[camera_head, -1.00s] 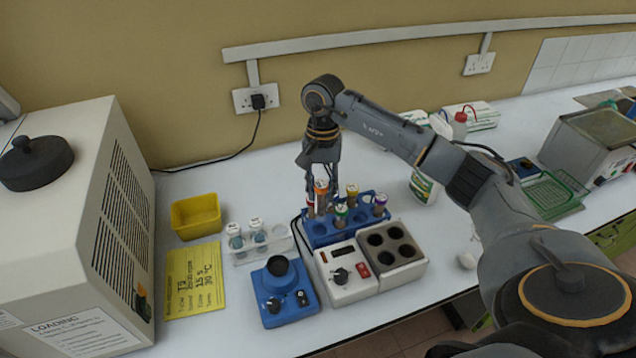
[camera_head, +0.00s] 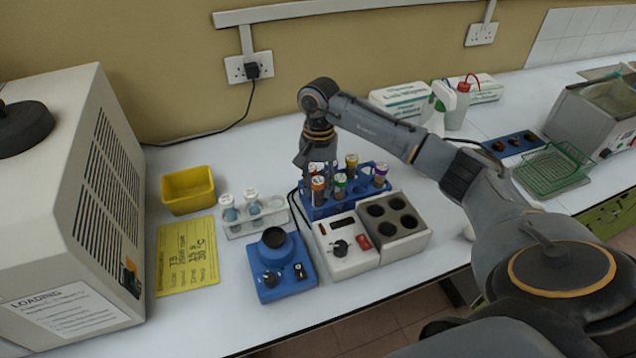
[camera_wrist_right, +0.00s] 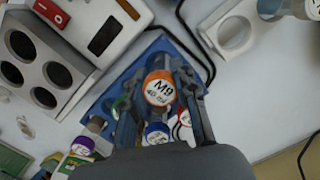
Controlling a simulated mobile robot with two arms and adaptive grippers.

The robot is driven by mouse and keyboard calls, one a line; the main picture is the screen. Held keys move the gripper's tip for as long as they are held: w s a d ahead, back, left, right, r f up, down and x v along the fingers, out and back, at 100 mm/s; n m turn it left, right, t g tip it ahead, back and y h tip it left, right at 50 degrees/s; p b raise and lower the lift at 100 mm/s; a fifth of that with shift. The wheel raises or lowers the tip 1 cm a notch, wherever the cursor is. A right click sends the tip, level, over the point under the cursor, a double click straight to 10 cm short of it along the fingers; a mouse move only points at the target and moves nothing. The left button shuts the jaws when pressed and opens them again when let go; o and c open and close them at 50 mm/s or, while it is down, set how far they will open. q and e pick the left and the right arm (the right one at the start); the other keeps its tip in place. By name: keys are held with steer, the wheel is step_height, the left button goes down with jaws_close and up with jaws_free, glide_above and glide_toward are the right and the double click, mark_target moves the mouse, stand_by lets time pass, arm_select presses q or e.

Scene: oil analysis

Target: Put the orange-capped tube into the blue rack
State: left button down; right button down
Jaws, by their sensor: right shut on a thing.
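The orange-capped tube (camera_head: 318,188) is upright at the front left corner of the blue rack (camera_head: 330,211), its cap about level with the neighbouring caps. It looks lowered into a hole there, but its lower end is hidden. My right gripper (camera_head: 317,172) comes down from above and is shut on this tube. In the right wrist view the orange cap (camera_wrist_right: 160,88), marked M9, sits between the two fingers. The rack also holds a green-capped tube (camera_head: 340,180), a yellow-capped tube (camera_head: 351,161) and a purple-capped tube (camera_head: 381,171). My left gripper is out of view.
A white block heater (camera_head: 350,262) stands just in front of the rack, with a blue mixer (camera_head: 280,272) to its left.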

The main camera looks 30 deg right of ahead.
steer(key=shift+f, duration=0.1)
steer(key=c, duration=1)
jaws_free()
steer(key=shift+o, duration=0.2)
step_height(320, 180, up, 12)
steer(key=w, duration=0.1)
steer(key=shift+d, duration=0.45)
steer(key=shift+f, duration=0.15)
